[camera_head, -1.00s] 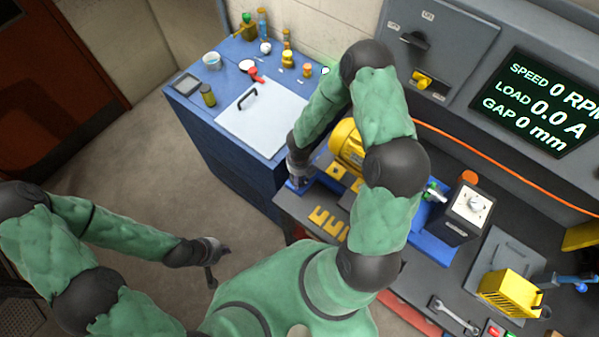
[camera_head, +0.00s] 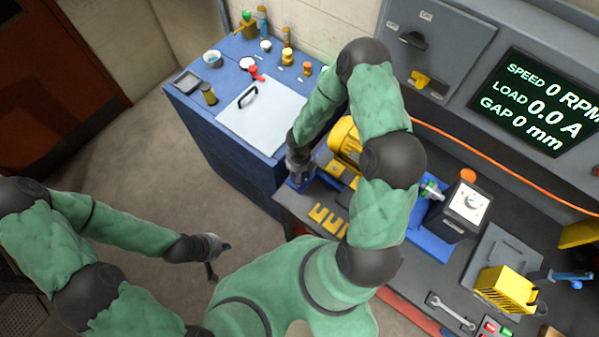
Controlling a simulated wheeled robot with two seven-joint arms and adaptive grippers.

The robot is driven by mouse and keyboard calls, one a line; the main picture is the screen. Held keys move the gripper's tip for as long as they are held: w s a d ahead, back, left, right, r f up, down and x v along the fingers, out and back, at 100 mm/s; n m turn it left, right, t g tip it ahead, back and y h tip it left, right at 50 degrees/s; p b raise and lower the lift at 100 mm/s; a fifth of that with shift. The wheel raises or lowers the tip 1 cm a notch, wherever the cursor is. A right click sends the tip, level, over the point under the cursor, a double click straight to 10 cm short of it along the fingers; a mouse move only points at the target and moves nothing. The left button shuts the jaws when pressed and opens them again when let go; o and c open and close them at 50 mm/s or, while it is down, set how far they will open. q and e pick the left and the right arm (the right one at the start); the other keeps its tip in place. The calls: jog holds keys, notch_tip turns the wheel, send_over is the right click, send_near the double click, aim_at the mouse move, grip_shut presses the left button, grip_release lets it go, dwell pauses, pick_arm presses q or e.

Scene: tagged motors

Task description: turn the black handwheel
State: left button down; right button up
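I cannot make out the black handwheel clearly. My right gripper (camera_head: 299,178) is at the left end of the blue motor base (camera_head: 299,187), beside the yellow motor (camera_head: 345,140). The gripper is small and dark there, and whether its fingers are open or shut on something cannot be told. My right arm covers part of the motor and the middle of the base. My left gripper (camera_head: 220,262) hangs over the floor, left of the bench and away from it. Its fingers appear spread and empty.
A blue cabinet (camera_head: 190,110) with jars and a white lid (camera_head: 252,115) stands left of the bench. A black box with a white dial (camera_head: 470,202), a yellow basket (camera_head: 508,288) and a wrench (camera_head: 452,312) are on the right. The screen (camera_head: 540,105) reads 0 RPM.

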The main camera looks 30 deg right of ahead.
jog(key=shift+o, duration=0.9)
jog(key=shift+w+d+r, duration=0.15)
jog(key=shift+w, duration=0.3)
jog(key=shift+s, duration=0.1)
jog(key=shift+s, duration=0.1)
jog(key=shift+r, duration=0.25)
notch_tip(320, 180, up, 11)
jog(key=shift+r, duration=0.15)
